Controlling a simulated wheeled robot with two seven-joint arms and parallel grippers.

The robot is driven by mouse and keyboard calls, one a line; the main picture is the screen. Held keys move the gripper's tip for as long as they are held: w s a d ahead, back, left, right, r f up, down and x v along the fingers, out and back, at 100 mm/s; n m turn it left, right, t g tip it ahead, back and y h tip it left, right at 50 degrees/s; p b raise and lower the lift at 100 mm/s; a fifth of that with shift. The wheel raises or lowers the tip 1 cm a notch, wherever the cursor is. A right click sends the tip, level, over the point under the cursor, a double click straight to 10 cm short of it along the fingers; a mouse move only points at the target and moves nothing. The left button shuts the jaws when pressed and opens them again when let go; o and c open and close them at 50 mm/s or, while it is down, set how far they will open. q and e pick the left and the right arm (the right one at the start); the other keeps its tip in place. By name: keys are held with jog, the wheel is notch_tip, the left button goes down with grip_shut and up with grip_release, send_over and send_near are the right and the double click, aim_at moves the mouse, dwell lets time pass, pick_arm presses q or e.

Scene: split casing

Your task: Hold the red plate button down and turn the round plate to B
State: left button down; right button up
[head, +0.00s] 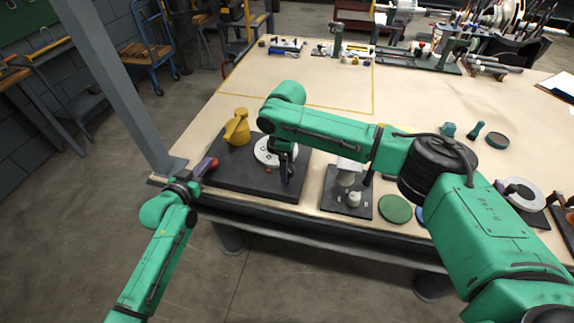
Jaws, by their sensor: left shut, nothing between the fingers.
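The round white plate (264,153) lies on a black base board (233,177) near the table's front edge. My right gripper (287,178) points down over the plate's right side and hides part of it. I cannot tell whether its dark fingers touch the plate or are open. A small red spot, likely the red plate button (268,170), shows at the plate's front edge. No letter marks are readable. My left gripper (196,178) is shut and empty at the board's left front corner, apart from the plate and the red spot. A red and purple block (207,165) shows right by it.
A yellow jug-like part (237,128) stands on the board behind and left of the plate. A second black board (346,199) with white parts and a green disc (394,209) lie to the right. A grey post (122,90) rises at the left.

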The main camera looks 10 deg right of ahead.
pick_arm(q)
jog(key=shift+f, duration=0.15)
pick_arm(e)
grip_shut()
jog(key=shift+n, duration=1.5)
jog(key=shift+o, duration=1.8)
grip_release()
jog(key=shift+r, duration=0.1)
notch_tip(320, 180, up, 12)
